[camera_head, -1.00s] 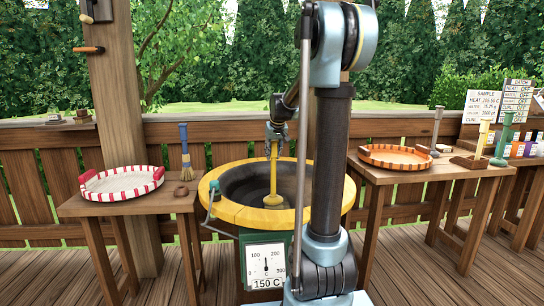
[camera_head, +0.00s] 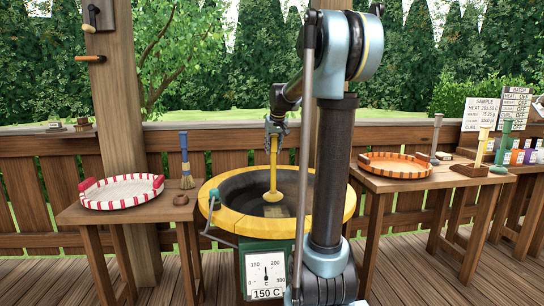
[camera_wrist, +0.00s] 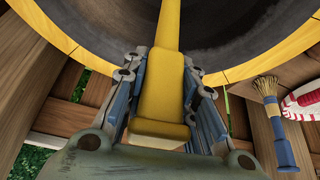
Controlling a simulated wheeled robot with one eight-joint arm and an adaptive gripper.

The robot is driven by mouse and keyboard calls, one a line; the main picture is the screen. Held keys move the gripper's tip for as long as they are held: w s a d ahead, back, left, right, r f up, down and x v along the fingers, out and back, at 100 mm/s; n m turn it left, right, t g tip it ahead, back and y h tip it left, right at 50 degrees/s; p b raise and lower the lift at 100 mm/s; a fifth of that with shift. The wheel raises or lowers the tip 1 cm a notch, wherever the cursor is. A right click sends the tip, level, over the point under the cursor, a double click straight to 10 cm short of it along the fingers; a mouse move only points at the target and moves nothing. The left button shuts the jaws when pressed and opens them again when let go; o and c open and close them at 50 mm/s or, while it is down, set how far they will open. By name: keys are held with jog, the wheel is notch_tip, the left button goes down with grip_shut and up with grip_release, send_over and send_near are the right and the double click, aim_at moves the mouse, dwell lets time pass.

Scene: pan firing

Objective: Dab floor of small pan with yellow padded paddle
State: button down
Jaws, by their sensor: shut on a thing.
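The pan has a wide yellow rim (camera_head: 232,226). The head appears slightly above the pan floor, though the exact gap is hard to judge. A small paler patch shows on the floor just below the head. In the wrist view the yellow grip block (camera_wrist: 161,100) sits between my fingers; the paddle head is out of that view.
A red-and-white tray (camera_head: 121,203) and a blue-handled brush (camera_head: 186,160) are on the left table. An orange-striped tray (camera_head: 394,175) and a green-handled tool (camera_head: 503,150) are on the right. A dial (camera_head: 266,275) marked 150 C hangs at the pan's front.

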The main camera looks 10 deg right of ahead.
jog(key=shift+r, duration=5.55)
